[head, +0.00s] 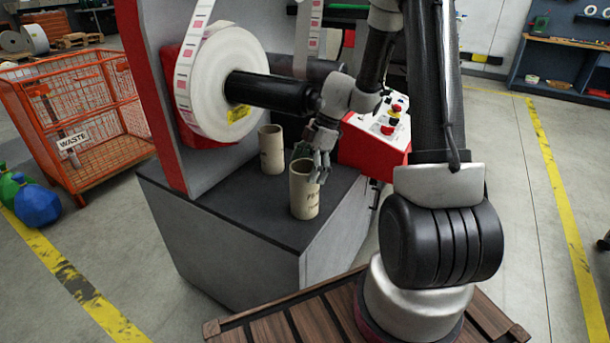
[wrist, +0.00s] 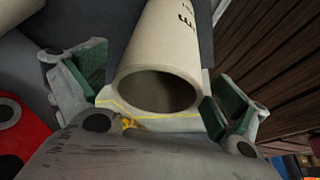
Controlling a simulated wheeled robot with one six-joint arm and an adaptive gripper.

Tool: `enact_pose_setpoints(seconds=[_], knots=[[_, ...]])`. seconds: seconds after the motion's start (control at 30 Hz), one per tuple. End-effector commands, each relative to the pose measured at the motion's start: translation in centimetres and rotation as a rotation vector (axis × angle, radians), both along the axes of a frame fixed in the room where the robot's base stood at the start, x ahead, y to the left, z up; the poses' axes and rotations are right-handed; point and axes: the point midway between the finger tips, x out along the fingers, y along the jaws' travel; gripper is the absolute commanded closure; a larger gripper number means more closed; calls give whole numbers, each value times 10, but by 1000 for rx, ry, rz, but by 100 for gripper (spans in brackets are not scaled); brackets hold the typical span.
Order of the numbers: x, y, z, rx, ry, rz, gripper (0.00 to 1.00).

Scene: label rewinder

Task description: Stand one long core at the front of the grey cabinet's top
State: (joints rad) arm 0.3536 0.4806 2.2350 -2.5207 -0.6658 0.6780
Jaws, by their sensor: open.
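A long beige cardboard core (head: 304,192) stands upright near the front edge of the dark top (head: 232,207) of the grey cabinet (head: 325,240), with dark writing on its side. A second beige core (head: 271,151) stands upright behind it and to the left. My gripper (head: 316,172) is open at the top of the front core. In the wrist view the same core (wrist: 168,50) lies between the two spread fingers of my gripper (wrist: 160,95), its hollow end facing the camera. A gap shows at the left finger; contact at the right one cannot be told.
A large white label roll (head: 222,85) on a black shaft (head: 268,90) hangs above the cabinet. A red control box (head: 375,148) with buttons stands to the right of the cores. An orange waste cage (head: 85,120) stands at left. The cabinet top's left part is bare.

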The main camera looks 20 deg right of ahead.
Motion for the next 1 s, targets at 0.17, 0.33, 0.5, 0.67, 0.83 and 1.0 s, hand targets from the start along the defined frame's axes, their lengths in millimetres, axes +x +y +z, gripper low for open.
enact_pose_setpoints(seconds=[0.17, 0.33, 0.5, 0.67, 0.83, 1.0], knots=[[1, -17, 39, -3, -6, -2, 2], [1, -30, 71, -2, -3, -2, 2], [1, -37, 90, -1, -2, -2, 2], [31, -31, 123, -6, -141, -69, 2], [100, -38, 234, -50, -558, -358, 2], [82, -96, 350, -126, -843, -817, 2]])
